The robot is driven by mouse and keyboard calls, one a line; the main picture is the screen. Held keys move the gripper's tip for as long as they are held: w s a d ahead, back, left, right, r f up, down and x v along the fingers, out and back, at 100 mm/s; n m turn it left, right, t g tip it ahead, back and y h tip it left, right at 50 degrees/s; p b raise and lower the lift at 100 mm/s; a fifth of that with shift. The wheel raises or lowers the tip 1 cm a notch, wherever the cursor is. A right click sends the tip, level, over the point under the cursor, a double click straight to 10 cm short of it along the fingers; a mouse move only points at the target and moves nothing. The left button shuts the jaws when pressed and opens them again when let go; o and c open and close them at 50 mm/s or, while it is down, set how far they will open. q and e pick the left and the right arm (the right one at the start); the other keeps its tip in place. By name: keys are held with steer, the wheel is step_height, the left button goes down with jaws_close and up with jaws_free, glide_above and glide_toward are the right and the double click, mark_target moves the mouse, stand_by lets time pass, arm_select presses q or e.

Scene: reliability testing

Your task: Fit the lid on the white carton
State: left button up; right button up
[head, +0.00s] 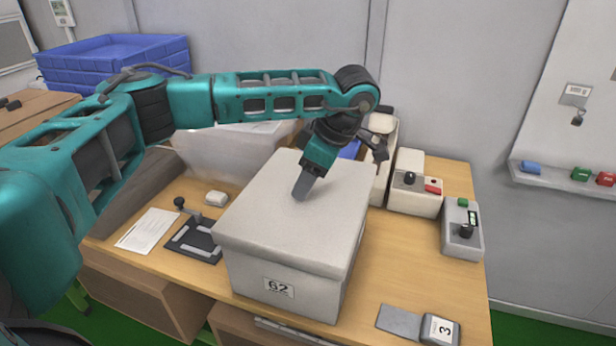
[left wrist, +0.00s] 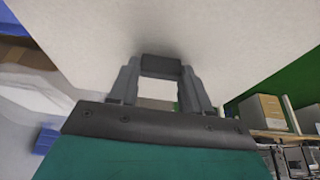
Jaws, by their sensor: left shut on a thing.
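The white carton (head: 262,284), labelled 62, stands on the wooden table in the head view. The pale lid (head: 337,198) lies over its top, its rim overlapping the carton's upper edge at the front; I cannot tell whether it is fully seated on every side. My left gripper (head: 301,192) reaches down to the middle of the lid. In the left wrist view the left gripper (left wrist: 160,72) is shut on a small dark grip (left wrist: 160,66) against the lid's pale surface (left wrist: 228,38). The fingers hide where the grip meets the lid. My right gripper is not in view.
A black fixture with a lever (head: 196,240), a paper sheet (head: 147,230) and a small white block (head: 216,197) lie left of the carton. Control boxes (head: 418,196) (head: 462,228) stand right. A plate (head: 398,320) lies front right. Blue crates (head: 112,62) are stacked back left.

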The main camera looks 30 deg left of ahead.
arm_select(q)
steer(key=shift+f+b, duration=0.75)
steer(key=shift+f, duration=0.7)
stand_by(1.1)
stand_by(0.4)
steer(key=o, duration=1.6)
steer(key=shift+c, duration=0.2)
steer(key=shift+r, duration=0.1)
steer(key=shift+r+p, duration=1.95)
steer(key=shift+r, duration=1.5)
steer(key=shift+c, duration=0.4)
